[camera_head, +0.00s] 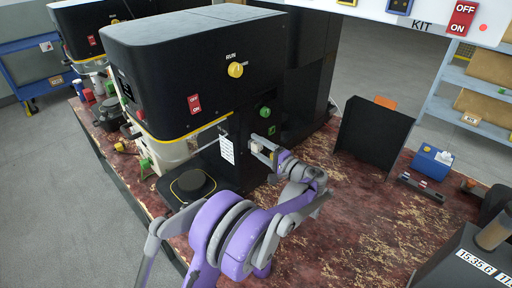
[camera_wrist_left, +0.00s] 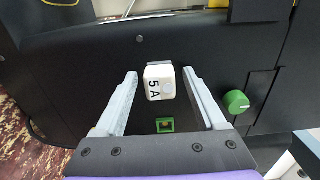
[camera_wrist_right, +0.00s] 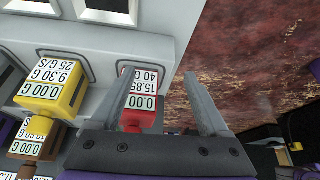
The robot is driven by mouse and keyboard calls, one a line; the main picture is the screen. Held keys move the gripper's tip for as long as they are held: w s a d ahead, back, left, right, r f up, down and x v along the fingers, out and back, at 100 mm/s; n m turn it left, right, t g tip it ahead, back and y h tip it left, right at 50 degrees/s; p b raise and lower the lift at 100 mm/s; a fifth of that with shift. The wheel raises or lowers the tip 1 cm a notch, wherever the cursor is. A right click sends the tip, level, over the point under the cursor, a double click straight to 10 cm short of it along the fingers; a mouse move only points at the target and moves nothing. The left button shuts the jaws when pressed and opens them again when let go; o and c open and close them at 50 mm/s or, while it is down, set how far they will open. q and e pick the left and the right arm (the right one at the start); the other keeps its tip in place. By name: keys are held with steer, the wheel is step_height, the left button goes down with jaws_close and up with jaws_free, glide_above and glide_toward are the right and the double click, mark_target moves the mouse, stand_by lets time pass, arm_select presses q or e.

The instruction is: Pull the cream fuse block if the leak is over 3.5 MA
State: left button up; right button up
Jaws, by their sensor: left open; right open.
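The cream fuse block (camera_wrist_left: 160,82), marked "5 A", sits on the black side panel of the seamer (camera_head: 190,70). My left gripper (camera_wrist_left: 160,73) is open, with one finger on each side of the block and a visible gap to each. In the head view the left gripper (camera_head: 264,152) is at this panel and largely hides the block. A small green socket (camera_wrist_left: 165,125) shows below the block. My right gripper (camera_wrist_right: 160,74) is open and empty, close to a red block with number labels (camera_wrist_right: 140,112). No leak reading in MA is legible.
A green knob (camera_wrist_left: 236,102) is right of the block. A white label strip (camera_head: 227,150) hangs on the seamer's corner. A black upright panel (camera_head: 372,138) and a blue box (camera_head: 432,160) stand on the worn red bench (camera_head: 350,225). A yellow labelled block (camera_wrist_right: 52,90) is beside the red one.

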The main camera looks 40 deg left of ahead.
mark_target(260, 148)
arm_select(q)
jaws_close()
steer(key=shift+d, duration=0.1)
stand_by(0.4)
steer(key=shift+s+d, duration=0.15)
steer(key=shift+d, duration=1.3)
steer(key=shift+s+d, duration=0.1)
steer(key=shift+d, duration=1.35)
